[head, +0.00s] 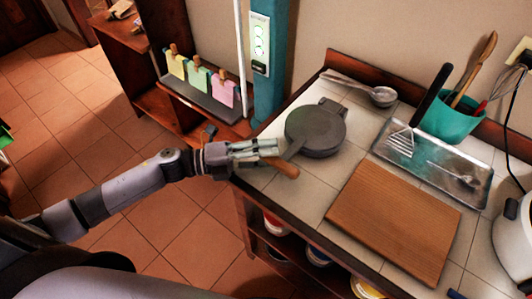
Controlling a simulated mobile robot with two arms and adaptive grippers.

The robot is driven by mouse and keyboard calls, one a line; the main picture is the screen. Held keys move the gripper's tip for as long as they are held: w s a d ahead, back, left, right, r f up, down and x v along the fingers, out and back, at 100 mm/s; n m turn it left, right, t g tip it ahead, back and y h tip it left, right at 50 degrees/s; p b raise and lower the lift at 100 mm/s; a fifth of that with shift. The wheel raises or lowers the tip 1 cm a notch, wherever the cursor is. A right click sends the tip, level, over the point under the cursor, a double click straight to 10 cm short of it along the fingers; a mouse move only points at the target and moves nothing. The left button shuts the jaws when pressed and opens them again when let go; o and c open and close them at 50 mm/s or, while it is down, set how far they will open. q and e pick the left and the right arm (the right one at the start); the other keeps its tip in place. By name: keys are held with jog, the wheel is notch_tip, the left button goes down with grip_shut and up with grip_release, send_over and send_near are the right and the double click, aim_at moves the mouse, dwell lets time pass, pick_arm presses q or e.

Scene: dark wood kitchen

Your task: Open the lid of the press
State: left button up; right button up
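The press (316,126) is a dark grey round pan-like appliance on the tiled counter, near its left edge. Its lid is down, with a hinge block at the upper right. A handle reaches from the press towards the lower left, with a brown wooden grip (284,167). My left gripper (270,151) comes in from the left and is at this handle, its fingers overlapping the grip in the picture. Whether the fingers close on the handle or only lie beside it cannot be told. My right gripper is out of view.
A wooden cutting board (395,217) lies right of the press. Behind it are a metal tray (460,180) with utensils and a teal utensil cup (449,120). A ladle (381,97) lies near the wall. A teal post (271,60) rises at the counter's left corner.

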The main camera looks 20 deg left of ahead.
pick_arm(q)
jog(key=shift+c, duration=0.4)
grip_shut()
